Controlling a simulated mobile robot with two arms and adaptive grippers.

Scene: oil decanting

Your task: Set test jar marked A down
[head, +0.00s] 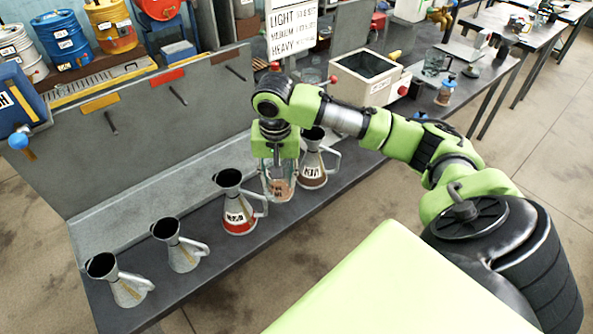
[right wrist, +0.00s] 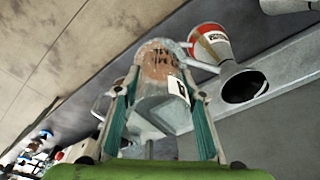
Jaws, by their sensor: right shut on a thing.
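The test jar (head: 279,189) is clear glass with pinkish-brown contents low inside. My right gripper (head: 279,172) is shut around it from above, over the bench (head: 196,278) between two metal jugs. In the right wrist view the jar (right wrist: 160,105) sits between the two fingers and shows a white label with a dark mark, too unclear to read. I cannot tell whether its base touches the bench. My left gripper is out of view.
A red-banded jug (head: 238,216) stands just left of the jar and a brown-banded jug (head: 313,172) just right, partly behind the gripper. Two more jugs (head: 180,253) stand farther left. A box (head: 362,80) and glassware are at the right.

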